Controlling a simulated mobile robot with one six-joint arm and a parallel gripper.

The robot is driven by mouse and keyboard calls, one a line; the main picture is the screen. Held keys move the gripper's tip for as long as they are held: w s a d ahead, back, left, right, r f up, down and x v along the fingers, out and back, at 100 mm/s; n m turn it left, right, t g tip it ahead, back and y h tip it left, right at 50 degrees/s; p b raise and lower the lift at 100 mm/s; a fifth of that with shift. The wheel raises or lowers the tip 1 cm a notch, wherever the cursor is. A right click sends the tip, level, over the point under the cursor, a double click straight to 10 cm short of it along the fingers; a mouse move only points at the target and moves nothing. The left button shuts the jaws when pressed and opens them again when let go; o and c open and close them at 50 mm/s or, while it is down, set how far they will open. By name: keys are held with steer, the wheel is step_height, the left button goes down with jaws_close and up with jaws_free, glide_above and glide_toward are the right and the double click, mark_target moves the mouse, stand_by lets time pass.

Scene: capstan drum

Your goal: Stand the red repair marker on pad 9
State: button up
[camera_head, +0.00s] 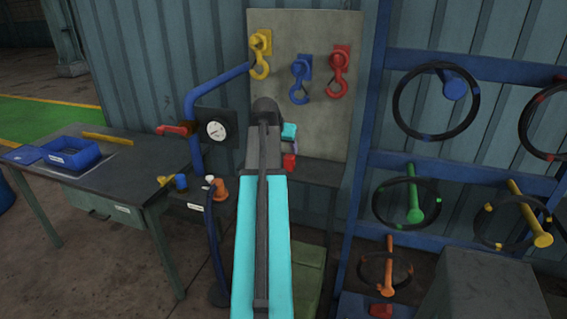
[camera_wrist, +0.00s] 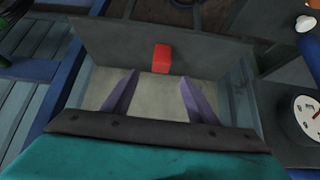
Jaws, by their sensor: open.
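The red repair marker, a small red block (camera_wrist: 162,58), shows in the wrist view on a dark grey surface just beyond my fingertips. In the head view a small red block (camera_head: 289,163) shows beside my arm, just below my fingers and in front of the dark shelf under the board. My gripper (camera_wrist: 159,77) has two purple fingers spread apart with nothing between them. The marker lies ahead of the gap and looks apart from both fingers. In the head view my arm hides most of the gripper (camera_head: 291,147). I cannot make out pad 9 or any pad number.
A pale board (camera_head: 311,100) carries yellow, blue and red hooks. A blue pipe (camera_head: 190,105) and a dial gauge (camera_head: 216,131) stand left of my arm. A workbench (camera_head: 130,165) holds a blue tray (camera_head: 70,155). A blue rack (camera_head: 400,158) with several black rings is at right.

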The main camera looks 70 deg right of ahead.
mark_target(288, 158)
steer(key=shift+w+f, duration=0.1)
steer(key=shift+w, duration=0.1)
steer(key=shift+p+x, duration=1.05)
steer(key=shift+x, duration=3.15)
steer(key=shift+w+a+f, duration=0.1)
steer(key=shift+p+x, duration=1)
steer(key=shift+x, duration=1.6)
steer(key=c, duration=1.3)
